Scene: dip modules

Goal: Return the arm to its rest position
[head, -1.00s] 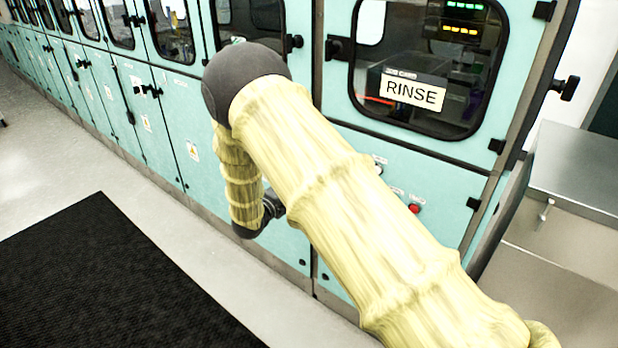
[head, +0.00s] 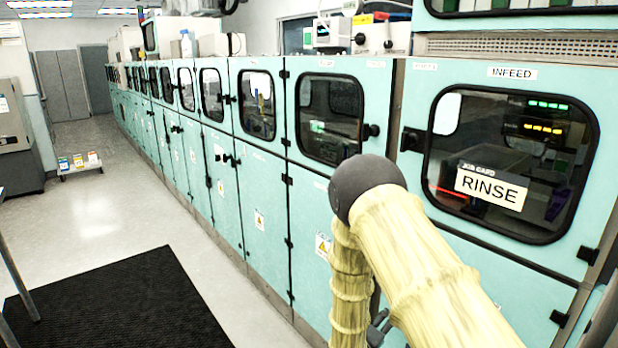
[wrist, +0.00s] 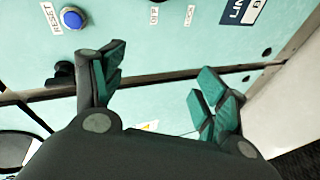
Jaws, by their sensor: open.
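My arm, in a yellow ribbed sleeve with a dark grey elbow, reaches across the lower right of the head view and bends down in front of the teal machine. My gripper (wrist: 160,92) shows in the wrist view. Its two dark fingers with green pads stand wide apart, with nothing between them. The machine's teal front panel (wrist: 165,40) is beyond the fingers. I cannot tell how far it is from the fingertips.
A long row of teal cabinets (head: 240,190) runs along my right side. The infeed door (head: 510,150) carries a RINSE card (head: 491,187). A blue reset button (wrist: 73,18) is on the panel. A black mat (head: 115,305) lies on the floor; the aisle (head: 110,210) is open.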

